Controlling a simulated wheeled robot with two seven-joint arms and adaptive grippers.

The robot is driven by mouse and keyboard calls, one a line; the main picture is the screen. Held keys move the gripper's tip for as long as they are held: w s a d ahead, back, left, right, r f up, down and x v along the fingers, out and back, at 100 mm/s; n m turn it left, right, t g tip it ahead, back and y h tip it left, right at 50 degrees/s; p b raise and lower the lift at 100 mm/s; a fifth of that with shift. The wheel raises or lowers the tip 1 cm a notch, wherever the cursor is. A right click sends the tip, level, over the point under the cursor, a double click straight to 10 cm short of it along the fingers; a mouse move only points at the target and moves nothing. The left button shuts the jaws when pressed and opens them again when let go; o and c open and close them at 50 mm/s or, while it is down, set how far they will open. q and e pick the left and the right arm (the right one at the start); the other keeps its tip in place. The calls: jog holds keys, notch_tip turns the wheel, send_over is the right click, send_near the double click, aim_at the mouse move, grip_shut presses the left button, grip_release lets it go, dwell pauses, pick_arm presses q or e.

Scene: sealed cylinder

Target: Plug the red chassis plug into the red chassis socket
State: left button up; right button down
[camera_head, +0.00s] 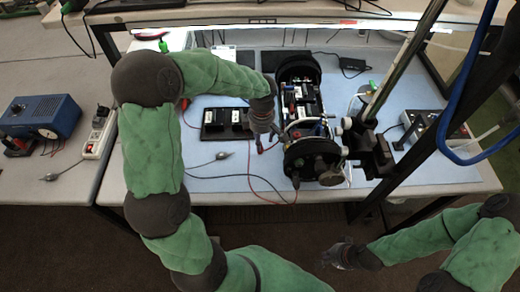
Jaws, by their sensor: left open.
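The chassis (312,157) is a black cylinder-shaped frame with round end plates, standing on the blue mat left of a metal post. My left gripper (266,141) is close to the left side of the chassis, pointing down, and is open. A thin red cable (262,184) runs below it over the mat to the front of the chassis. The red chassis plug and the red chassis socket are too small to make out. My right gripper (333,256) is low in front of the table, away from the chassis; its fingers are too dark to judge.
A black module (226,124) lies left of the chassis. A metal post (403,62) with a dark clamp stands right of it. A grey switch box (424,127) is further right. A blue power supply (42,115) and a white power strip (99,136) are on the left table.

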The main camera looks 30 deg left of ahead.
pick_arm(q)
jog(key=shift+s+a+f+b, duration=0.15)
jog(key=shift+f+b, duration=0.15)
jog(key=shift+f, duration=1)
jog(key=shift+a+f+b, duration=0.1)
jog(key=shift+f+b, duration=0.2)
jog(key=shift+f, duration=1)
grip_shut()
